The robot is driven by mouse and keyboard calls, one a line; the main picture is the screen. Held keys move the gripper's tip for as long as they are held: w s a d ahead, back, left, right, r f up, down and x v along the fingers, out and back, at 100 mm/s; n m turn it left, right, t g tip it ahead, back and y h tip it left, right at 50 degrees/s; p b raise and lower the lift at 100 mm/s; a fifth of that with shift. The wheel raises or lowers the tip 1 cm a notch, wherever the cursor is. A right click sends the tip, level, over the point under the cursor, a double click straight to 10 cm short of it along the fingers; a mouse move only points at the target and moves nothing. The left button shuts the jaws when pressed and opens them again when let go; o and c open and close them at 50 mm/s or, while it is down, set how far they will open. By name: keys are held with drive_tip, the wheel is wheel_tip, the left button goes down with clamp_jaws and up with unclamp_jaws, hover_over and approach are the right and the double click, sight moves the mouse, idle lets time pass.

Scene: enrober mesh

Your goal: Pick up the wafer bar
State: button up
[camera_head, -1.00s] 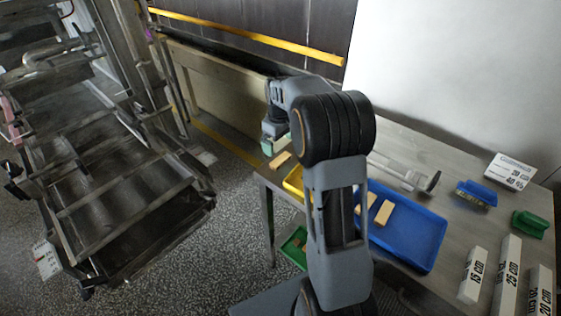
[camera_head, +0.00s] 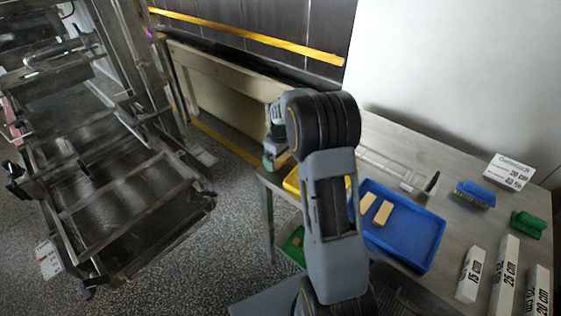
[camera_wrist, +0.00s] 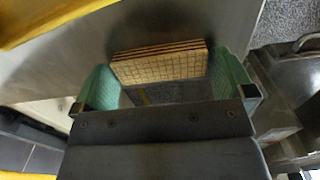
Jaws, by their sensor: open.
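The wafer bar (camera_wrist: 160,65) is tan with a grid pattern and thin layers. In the wrist view it lies on the steel table, ahead of and between the green fingers of my gripper (camera_wrist: 168,86). The fingers are apart, with nothing held. Whether either finger touches the bar, I cannot tell. In the head view my gripper (camera_head: 272,163) is low over the table's far left corner, and the wafer bar (camera_head: 284,160) shows only in part beside it.
A blue tray (camera_head: 418,254) on the table (camera_head: 455,235) holds two tan bars. A yellow tray (camera_head: 291,181) is partly hidden behind my arm. A blue brush (camera_head: 476,193), a green item (camera_head: 528,224) and white labelled blocks (camera_head: 505,275) stand at the right. A metal machine (camera_head: 110,205) is at the left.

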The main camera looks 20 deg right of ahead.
drive_tip(key=shift+c, duration=0.5)
drive_tip(key=c, duration=0.4)
drive_tip(key=shift+o, duration=0.2)
drive_tip(key=shift+r, duration=0.1)
